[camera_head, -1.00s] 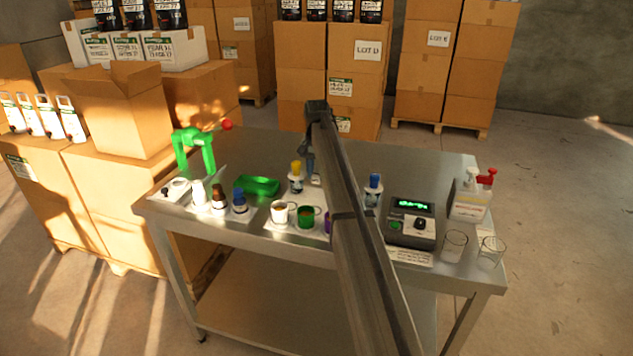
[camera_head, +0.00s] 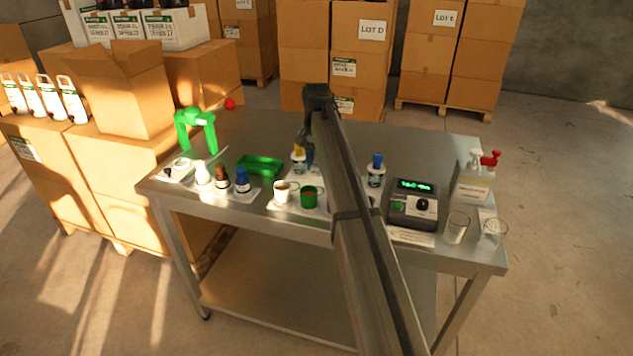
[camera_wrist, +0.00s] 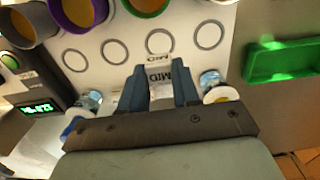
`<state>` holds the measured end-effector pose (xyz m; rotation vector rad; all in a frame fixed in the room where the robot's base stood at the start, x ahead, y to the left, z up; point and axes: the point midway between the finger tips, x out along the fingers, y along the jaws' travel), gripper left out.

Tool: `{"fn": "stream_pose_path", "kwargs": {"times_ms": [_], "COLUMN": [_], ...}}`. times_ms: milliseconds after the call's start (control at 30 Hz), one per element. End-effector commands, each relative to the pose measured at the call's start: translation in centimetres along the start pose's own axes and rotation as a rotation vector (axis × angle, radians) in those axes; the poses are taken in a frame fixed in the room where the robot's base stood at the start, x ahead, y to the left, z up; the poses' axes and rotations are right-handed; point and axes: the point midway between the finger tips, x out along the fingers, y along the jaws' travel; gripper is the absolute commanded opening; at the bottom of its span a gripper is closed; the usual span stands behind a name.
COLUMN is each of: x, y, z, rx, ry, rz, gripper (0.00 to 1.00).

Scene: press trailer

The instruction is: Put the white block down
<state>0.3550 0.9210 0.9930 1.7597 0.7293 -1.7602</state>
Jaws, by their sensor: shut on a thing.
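My gripper (camera_wrist: 161,78) has two blue fingers and is shut on the white block (camera_wrist: 160,98), which shows between them in the wrist view. It is low over a white sheet (camera_wrist: 122,68) with printed rings and the word MID. I cannot tell whether the block touches the sheet. In the head view my gripper (camera_head: 307,152) is beside the yellow-capped bottle (camera_head: 298,156), and the block is hidden there.
A yellow-capped bottle (camera_wrist: 218,88) and a blue-capped bottle (camera_wrist: 84,108) flank my gripper. Several cups, including a green cup (camera_head: 309,197), stand in a row. A green tray (camera_head: 262,166) and a control box (camera_head: 413,205) are on the steel table.

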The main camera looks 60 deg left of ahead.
Motion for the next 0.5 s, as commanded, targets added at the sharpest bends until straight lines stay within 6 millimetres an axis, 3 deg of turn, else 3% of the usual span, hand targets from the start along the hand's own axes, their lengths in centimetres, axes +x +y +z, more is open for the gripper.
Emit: {"fn": "stream_pose_path", "kwargs": {"times_ms": [100, 500], "x": [1.9, 5.7], "y": [0.0, 0.0], "z": [0.1, 0.0], "rx": [0.000, 0.000], "ry": [0.000, 0.000], "rz": [0.000, 0.000], "gripper": [0.02, 0.02]}}
